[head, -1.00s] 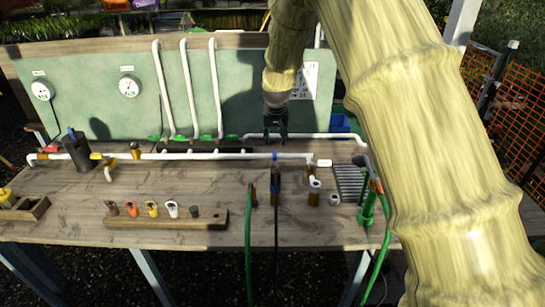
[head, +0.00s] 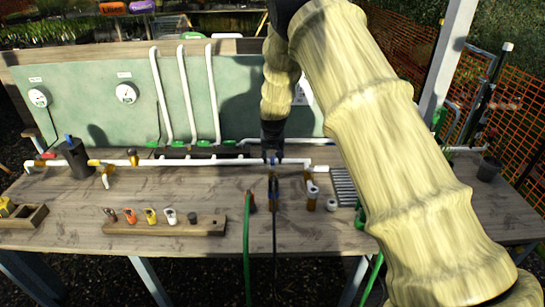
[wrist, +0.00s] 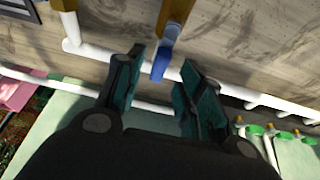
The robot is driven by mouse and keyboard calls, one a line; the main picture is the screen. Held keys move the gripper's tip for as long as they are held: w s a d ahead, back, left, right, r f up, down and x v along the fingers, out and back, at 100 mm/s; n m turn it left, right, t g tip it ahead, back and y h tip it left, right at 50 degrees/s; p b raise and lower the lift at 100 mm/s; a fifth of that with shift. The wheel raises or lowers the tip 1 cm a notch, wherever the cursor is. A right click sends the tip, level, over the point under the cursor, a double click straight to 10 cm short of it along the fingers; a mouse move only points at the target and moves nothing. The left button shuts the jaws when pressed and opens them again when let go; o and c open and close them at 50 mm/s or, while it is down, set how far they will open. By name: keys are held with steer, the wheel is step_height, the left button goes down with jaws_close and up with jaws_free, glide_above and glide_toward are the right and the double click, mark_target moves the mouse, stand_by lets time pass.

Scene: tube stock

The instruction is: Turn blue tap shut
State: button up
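The blue tap shows in the wrist view as a blue lever (wrist: 162,62) on a brass body at the top of the picture. The lever appears to lie across the white pipe. My gripper (wrist: 160,72) is open, with one teal-padded finger on each side of the lever's end. I see gaps on both sides and no clear contact. In the head view my gripper (head: 272,158) points down at the white pipe (head: 215,161), and a little blue shows around its fingertips; most of the tap there is hidden.
A black cylinder with a blue handle (head: 74,160) stands at left. A wooden rack (head: 165,226) with several small coloured taps lies in front. A green hose (head: 246,260) hangs over the front edge. A green panel (head: 110,105) with gauges and white pipes stands behind.

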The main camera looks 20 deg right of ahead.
steer(key=shift+p+x, duration=0.35)
steer(key=shift+x, duration=1)
jaws_close()
